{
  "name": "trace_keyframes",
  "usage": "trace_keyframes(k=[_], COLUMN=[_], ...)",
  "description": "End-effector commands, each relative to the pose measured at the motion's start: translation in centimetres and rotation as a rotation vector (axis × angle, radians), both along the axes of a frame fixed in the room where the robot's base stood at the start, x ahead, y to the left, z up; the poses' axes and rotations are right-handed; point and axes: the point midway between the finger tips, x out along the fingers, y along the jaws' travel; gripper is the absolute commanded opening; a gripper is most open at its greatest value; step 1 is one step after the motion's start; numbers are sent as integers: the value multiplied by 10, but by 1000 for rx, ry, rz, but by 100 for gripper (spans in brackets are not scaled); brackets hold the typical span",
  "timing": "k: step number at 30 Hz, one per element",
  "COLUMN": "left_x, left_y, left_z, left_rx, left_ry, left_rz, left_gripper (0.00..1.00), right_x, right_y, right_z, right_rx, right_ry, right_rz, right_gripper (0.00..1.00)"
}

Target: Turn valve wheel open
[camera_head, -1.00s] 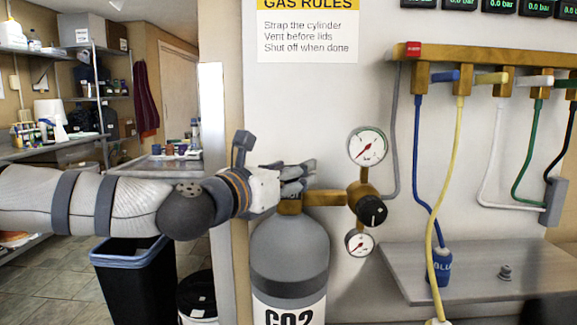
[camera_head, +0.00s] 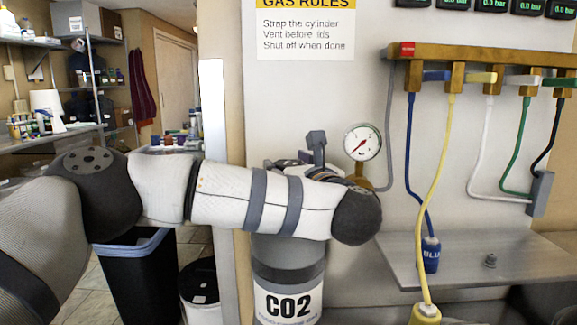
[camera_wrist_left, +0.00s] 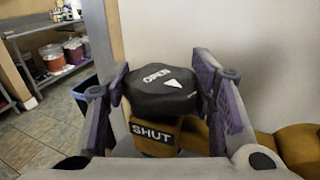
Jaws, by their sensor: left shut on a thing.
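The black valve wheel (camera_wrist_left: 163,93) shows in the left wrist view, marked OPEN with a white arrow. It sits on a brass valve body with a black SHUT label (camera_wrist_left: 154,138). My left gripper (camera_wrist_left: 165,84) has a finger on either side of the wheel and is shut on it. In the head view the wheel is hidden; my left gripper (camera_head: 291,165) shows only partly behind my left arm, above the grey CO2 cylinder (camera_head: 290,255). My right gripper is not in view.
A pressure gauge (camera_head: 362,143) stands right of the cylinder top. A brass manifold (camera_head: 440,55) with coloured hoses (camera_head: 410,160) hangs on the wall. A metal shelf (camera_head: 520,262) is at right. A black bin (camera_head: 135,275) stands at left.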

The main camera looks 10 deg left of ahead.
Motion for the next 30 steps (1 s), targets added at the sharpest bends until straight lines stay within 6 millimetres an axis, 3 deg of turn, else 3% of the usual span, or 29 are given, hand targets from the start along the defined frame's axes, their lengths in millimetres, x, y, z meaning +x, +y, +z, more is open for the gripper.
trace_keyframes(k=[12,30], left_x=[1,1], left_y=[0,1], left_z=[-3,1], left_rx=[-1,0], left_ry=[2,-3], left_rz=[248,315], left_gripper=[22,22], right_x=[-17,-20], right_y=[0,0], right_z=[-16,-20], right_rx=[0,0], right_ry=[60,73], right_rz=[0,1], right_gripper=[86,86])
